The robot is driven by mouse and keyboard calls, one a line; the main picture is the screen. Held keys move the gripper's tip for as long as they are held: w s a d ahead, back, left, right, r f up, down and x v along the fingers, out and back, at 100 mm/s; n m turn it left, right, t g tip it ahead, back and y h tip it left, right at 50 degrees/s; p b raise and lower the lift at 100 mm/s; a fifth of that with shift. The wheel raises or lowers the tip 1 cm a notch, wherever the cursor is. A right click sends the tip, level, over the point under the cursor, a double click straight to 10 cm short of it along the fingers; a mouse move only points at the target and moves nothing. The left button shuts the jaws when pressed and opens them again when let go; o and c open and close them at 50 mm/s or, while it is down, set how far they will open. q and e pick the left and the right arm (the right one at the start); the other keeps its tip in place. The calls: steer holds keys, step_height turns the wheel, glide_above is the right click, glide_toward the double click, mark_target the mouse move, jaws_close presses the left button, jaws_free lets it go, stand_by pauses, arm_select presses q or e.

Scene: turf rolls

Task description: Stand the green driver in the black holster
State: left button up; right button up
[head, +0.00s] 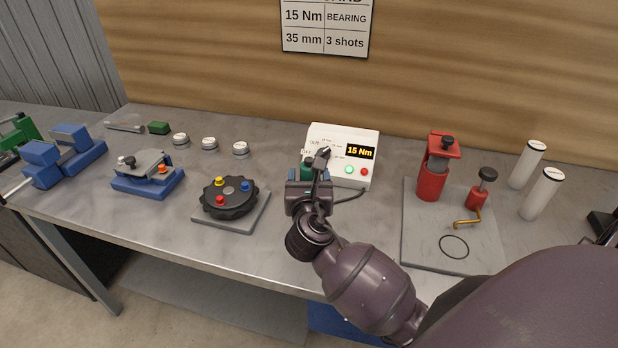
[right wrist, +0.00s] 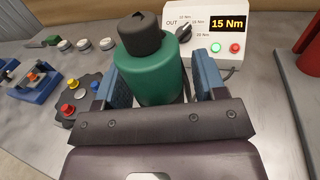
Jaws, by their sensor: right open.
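The green driver (right wrist: 155,72), with a black cap on top, stands between the two blue fingers of my right gripper (right wrist: 162,88) in the right wrist view. The jaws are open around it; I cannot tell whether either finger touches it. In the head view the driver (head: 306,168) shows as a small green patch in front of the white controller, and my right gripper (head: 309,184) mostly covers it. Its lower end is hidden. I cannot clearly make out the black holster. My left gripper is not in view.
The white controller box (head: 341,142) reads 15 Nm, with a dark cable. A black disc with coloured knobs (head: 229,199) is to the left. A red press (head: 433,170) stands on a grey plate (head: 425,247) to the right, near white cylinders (head: 541,193). A black item (head: 601,223) is partly cut off.

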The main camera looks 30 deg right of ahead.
steer(key=b+v, duration=0.1)
steer(key=v, duration=1.1)
steer(key=shift+a+r, duration=0.1)
